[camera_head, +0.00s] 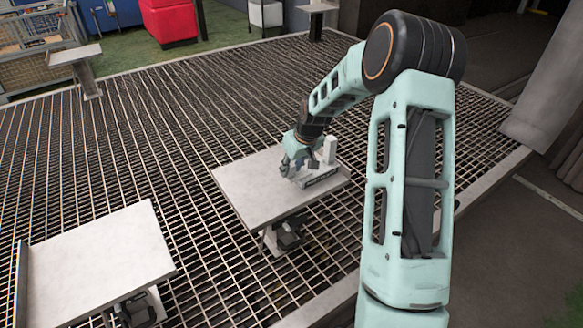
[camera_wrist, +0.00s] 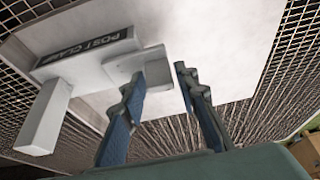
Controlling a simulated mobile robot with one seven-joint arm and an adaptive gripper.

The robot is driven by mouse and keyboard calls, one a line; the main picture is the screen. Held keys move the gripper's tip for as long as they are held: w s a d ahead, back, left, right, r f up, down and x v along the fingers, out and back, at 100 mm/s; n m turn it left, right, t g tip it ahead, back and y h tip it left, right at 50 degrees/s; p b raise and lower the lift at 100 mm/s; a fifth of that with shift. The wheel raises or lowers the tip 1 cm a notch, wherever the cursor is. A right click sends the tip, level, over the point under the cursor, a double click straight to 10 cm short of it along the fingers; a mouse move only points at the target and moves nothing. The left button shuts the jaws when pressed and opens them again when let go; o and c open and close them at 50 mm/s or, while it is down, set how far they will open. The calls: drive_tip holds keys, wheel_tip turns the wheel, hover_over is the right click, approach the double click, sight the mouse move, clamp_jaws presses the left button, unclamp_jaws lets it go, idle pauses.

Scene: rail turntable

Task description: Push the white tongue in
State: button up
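The post clamp (camera_head: 320,180) is a pale block with an upright post, on the right part of a grey table plate (camera_head: 250,195). In the wrist view its dark label (camera_wrist: 85,48) reads "POST CLAMP". A white block that looks like the tongue (camera_wrist: 133,62) projects from the clamp's right end there. My gripper (camera_wrist: 169,75) has its two blue-and-dark fingers apart with nothing visible between them.
A second grey plate (camera_head: 95,262) stands at the lower left. Dark grating (camera_head: 150,130) spreads around the plates. A red box (camera_head: 170,20) stands far back. The left part of the clamp's plate is bare.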

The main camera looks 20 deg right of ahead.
clamp_jaws()
drive_tip(key=shift+d, duration=0.1)
drive_tip(key=shift+w+d, duration=0.2)
drive_tip(key=shift+d, duration=0.25)
drive_tip(key=shift+o, duration=2.1)
unclamp_jaws()
drive_tip(key=shift+r, duration=0.15)
drive_tip(key=v, duration=1.1)
drive_tip(key=shift+s+r, duration=0.25)
drive_tip(key=shift+r, duration=0.1)
